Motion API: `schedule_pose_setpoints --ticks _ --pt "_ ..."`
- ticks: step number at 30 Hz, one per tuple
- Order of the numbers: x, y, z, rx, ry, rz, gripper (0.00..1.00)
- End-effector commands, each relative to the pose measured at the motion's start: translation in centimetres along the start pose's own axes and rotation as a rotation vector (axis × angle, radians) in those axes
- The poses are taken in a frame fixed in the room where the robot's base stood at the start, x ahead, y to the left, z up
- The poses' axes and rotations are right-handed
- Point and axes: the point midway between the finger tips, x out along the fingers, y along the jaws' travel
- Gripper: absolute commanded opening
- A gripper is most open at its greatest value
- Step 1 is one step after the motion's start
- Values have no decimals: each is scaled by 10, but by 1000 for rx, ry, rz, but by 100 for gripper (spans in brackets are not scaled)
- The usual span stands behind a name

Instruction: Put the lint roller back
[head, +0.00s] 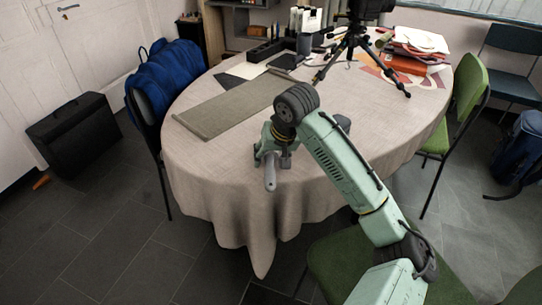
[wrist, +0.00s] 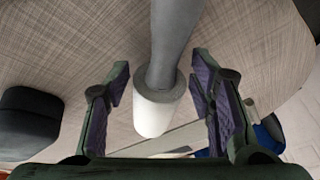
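The lint roller has a grey handle (head: 270,178) and lies near the front edge of the round table (head: 230,185). In the wrist view its white roll (wrist: 152,114) and grey handle (wrist: 175,35) show between the fingers. My gripper (head: 271,150) is low over the table at the roller. In the wrist view my gripper (wrist: 160,82) is open, with one finger on each side of the roller and a visible gap to each. In the head view the gripper hides most of the roll.
A grey-green runner (head: 235,103) lies behind my gripper. A dark object (head: 343,122) sits just right of my arm. A black tripod (head: 352,48), papers and folders (head: 408,55) and a dark organiser (head: 266,51) stand further back. Chairs surround the table.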

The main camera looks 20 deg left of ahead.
Motion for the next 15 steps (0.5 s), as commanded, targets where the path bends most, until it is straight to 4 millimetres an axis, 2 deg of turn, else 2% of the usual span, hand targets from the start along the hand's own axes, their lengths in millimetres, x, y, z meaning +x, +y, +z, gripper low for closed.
schedule_pose_setpoints --ticks 5,15 --pt "0 0 0 0 0 0 63" --pt "-5 0 -2 0 0 1 63"
